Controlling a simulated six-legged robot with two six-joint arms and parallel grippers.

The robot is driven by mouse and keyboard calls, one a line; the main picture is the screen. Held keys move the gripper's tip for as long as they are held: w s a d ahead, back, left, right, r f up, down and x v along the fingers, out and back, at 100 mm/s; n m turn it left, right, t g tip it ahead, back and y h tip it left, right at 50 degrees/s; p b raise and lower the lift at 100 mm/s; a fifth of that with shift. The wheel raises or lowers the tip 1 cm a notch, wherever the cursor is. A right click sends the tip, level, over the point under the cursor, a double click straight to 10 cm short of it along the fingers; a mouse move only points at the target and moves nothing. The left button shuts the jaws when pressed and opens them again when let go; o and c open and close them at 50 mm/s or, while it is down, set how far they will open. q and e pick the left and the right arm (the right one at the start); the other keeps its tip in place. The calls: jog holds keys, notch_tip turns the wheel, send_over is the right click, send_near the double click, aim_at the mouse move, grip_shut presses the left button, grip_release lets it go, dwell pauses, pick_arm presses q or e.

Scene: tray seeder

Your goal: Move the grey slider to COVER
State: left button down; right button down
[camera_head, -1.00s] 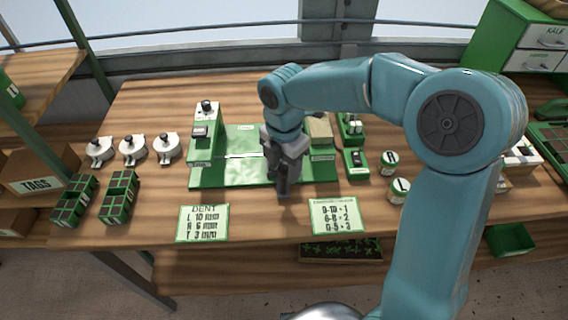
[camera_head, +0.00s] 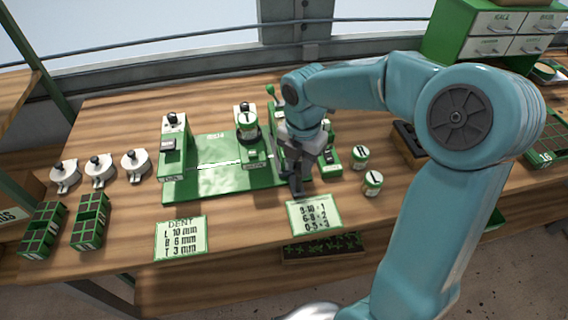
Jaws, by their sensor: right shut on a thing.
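The tray seeder stands on the wooden table, with a flat green base (camera_head: 205,184) and upright units at its left (camera_head: 173,138) and middle (camera_head: 246,125). My right gripper (camera_head: 297,188) points down at the front right end of this base. It is shut, and its fingers and wrist hide what is between them. I take this to be the grey slider, though I cannot make out its shape or the word COVER.
Several white round pieces (camera_head: 100,170) and green cell trays (camera_head: 90,222) lie at the left. Two labelled cards (camera_head: 181,238) (camera_head: 314,215) lie along the front edge. Two small jars (camera_head: 360,157) (camera_head: 372,183) stand right of my gripper.

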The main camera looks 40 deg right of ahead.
jog(key=shift+d, duration=0.15)
jog(key=c, duration=0.9)
grip_release()
jog(key=shift+s+d, duration=0.1)
jog(key=shift+s, duration=0.1)
jog(key=shift+r, duration=0.15)
notch_tip(320, 180, up, 16)
jog(key=p, duration=0.1)
